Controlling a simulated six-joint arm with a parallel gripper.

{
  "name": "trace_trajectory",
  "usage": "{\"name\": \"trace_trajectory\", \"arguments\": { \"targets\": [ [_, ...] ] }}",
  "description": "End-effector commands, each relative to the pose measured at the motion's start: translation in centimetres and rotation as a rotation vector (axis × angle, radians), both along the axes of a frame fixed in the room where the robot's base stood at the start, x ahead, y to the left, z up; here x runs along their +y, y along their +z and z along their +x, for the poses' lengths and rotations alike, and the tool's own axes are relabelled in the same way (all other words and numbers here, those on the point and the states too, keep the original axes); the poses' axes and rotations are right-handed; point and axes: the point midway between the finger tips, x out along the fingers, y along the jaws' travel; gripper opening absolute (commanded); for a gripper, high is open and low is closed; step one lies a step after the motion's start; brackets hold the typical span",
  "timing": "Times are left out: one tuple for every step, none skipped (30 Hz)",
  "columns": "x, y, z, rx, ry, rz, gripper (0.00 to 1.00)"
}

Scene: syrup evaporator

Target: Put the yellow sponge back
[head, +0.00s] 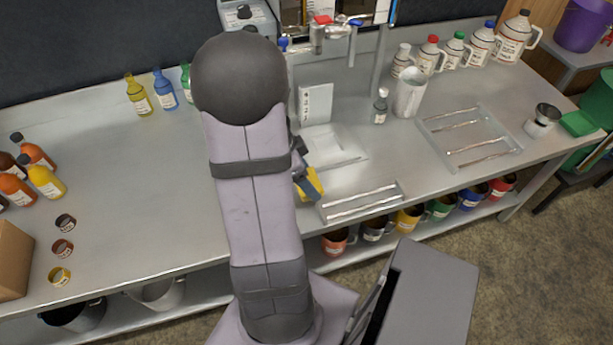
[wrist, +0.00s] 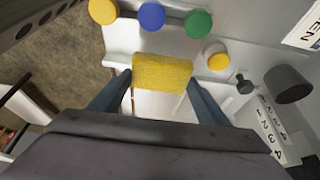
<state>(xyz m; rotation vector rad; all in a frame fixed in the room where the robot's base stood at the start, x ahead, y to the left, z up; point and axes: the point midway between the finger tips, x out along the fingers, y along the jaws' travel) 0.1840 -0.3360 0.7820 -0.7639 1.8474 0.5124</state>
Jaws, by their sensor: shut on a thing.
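The yellow sponge (wrist: 162,73) is between the two fingers of my gripper (wrist: 160,88) in the wrist view, and the gripper is shut on it. In the head view the sponge (head: 309,184) shows just right of my arm, near the front edge of the metal bench (head: 150,225). My gripper (head: 303,178) is mostly hidden behind my arm there. How far the sponge is above the bench cannot be told.
A pale flat plate (head: 340,152) and a small rack with rods (head: 362,202) lie close to the sponge. A larger rodded rack (head: 470,137) is at right. Colored mugs (head: 408,220) stand on the lower shelf. Round yellow, blue and green discs (wrist: 152,15) show in the wrist view.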

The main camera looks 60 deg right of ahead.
Motion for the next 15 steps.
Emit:
{"name": "trace_trajectory", "arguments": {
  "targets": [
    [0.0,-0.04,0.01,0.0,0.0,0.0,0.49],
    [-0.01,-0.04,0.0,-0.001,0.0,-0.001,0.49],
    [-0.01,-0.02,0.01,-0.001,-0.001,-0.001,0.49],
    [-0.01,-0.02,0.01,-0.001,0.0,-0.001,0.49],
    [-0.01,-0.01,0.0,-0.001,0.0,-0.001,0.49],
    [-0.01,-0.01,0.0,-0.001,0.0,-0.001,0.49],
    [-0.01,-0.03,0.01,-0.001,0.0,-0.001,0.49],
    [-0.01,-0.07,0.0,-0.001,0.0,-0.001,0.49],
    [-0.01,-0.16,0.01,-0.001,0.0,-0.001,0.49],
    [-0.01,-0.25,0.0,-0.001,0.0,-0.001,0.49],
    [-0.01,-0.33,0.0,-0.001,0.0,-0.001,0.49],
    [-0.01,-0.42,0.0,-0.001,0.0,-0.001,0.49],
    [-0.02,-0.47,0.01,-0.001,0.0,-0.001,0.49],
    [-0.01,-0.53,0.0,-0.001,0.0,-0.001,0.49],
    [-0.02,-0.6,0.01,0.0,0.0,-0.001,0.49]
  ]
}}
